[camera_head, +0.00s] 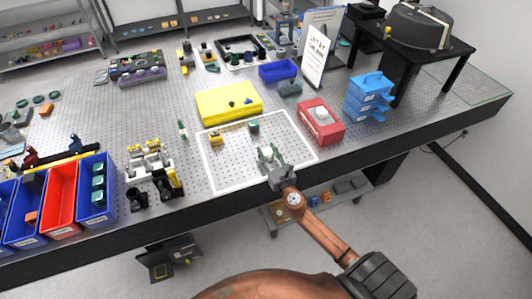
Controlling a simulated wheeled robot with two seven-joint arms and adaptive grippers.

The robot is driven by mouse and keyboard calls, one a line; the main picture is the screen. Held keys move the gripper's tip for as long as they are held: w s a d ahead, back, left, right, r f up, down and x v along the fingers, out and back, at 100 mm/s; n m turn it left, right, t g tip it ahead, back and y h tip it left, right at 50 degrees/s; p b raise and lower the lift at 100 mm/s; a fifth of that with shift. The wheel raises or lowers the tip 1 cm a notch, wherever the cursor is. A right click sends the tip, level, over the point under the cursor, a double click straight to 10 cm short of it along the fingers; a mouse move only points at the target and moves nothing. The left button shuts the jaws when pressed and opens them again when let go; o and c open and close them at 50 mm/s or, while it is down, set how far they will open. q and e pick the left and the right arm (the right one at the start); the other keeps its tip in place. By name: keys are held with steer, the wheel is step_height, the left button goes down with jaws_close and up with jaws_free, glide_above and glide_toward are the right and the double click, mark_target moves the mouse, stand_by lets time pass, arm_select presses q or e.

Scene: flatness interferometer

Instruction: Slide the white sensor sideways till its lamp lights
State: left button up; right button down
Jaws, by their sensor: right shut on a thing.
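My right gripper (268,156) reaches in from the lower right, over the front part of a white-outlined area (203,170) on the perforated table. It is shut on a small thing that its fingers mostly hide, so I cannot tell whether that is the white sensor. A small yellow block (215,138) and a small dark green block (253,126) stand farther back in the outlined area. I cannot make out a lit lamp. My left gripper is not in view.
A yellow case (229,103) lies behind the outlined area. A red box (320,131) with a white top piece stands to the right, near blue stacked drawers (368,98). Black and white fixtures (153,165) and blue and red bins (61,187) stand to the left.

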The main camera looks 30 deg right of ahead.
steer(key=c, duration=1.3)
jaws_free()
steer(key=v, duration=1.2)
